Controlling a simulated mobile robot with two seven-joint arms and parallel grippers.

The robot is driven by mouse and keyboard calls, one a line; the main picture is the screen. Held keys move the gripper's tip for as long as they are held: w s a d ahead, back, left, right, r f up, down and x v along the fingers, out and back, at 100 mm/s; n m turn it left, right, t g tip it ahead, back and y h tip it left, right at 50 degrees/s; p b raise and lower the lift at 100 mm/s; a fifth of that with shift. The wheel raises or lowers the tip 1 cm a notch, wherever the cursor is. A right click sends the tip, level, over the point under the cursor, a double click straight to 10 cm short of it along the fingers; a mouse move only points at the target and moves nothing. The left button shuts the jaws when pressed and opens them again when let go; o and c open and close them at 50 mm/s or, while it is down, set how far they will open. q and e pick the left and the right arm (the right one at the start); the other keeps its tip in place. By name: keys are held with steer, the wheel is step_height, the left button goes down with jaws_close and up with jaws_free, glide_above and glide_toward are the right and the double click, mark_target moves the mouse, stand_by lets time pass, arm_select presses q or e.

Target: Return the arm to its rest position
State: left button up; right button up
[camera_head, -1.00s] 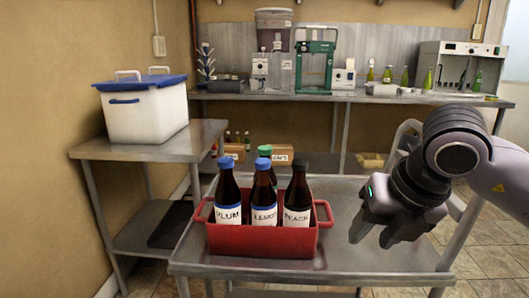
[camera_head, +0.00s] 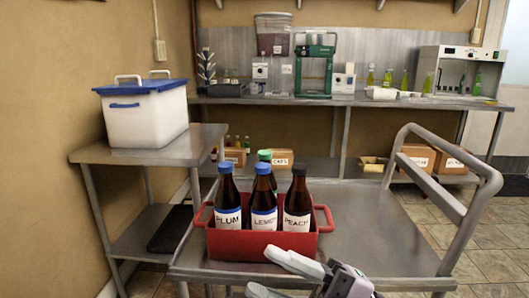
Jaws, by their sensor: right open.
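My right gripper (camera_head: 262,271) shows at the bottom middle of the head view, low in front of the red crate. Its two pale fingers are spread apart with nothing between them. The red crate (camera_head: 258,246) stands on the cart and holds dark bottles. The plum bottle (camera_head: 228,216) and the lemon bottle (camera_head: 264,218) have blue caps, and the peach bottle (camera_head: 297,222) has a dark cap. A green-capped bottle (camera_head: 264,156) stands behind them, mostly hidden. One finger overlaps the crate's lower front edge in the picture; I cannot tell whether they touch. My left gripper is not in view.
The metal cart (camera_head: 375,225) has bare top to the right of the crate and a raised handle (camera_head: 478,170) at its right. A white bin with a blue lid (camera_head: 145,115) stands on the left side table. A back bench (camera_head: 350,97) carries equipment and bottles.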

steer(key=w+d+f+m+t+h, duration=0.3)
steer(key=d+f+m+t+h, duration=0.2)
steer(key=f+m+t+h, duration=0.45)
steer(key=w+d+f+m+t+h, duration=0.2)
steer(key=d+f+m+t+h, duration=0.35)
steer(key=m, duration=0.65)
steer(key=s+d+f+m+g+h, duration=0.35)
steer(key=s+f, duration=0.25)
steer(key=f, duration=0.5)
steer(key=s+d+f+m+g+h, duration=0.25)
steer(key=s+f+g, duration=0.35)
steer(key=f, duration=0.4)
step_height(320, 180, up, 13)
steer(key=s+d+t+p, duration=0.1)
steer(key=d+p, duration=0.1)
steer(key=p, duration=1.4)
steer(key=shift+s+n, duration=0.25)
steer(key=shift+n, duration=0.1)
steer(key=shift+d, duration=0.1)
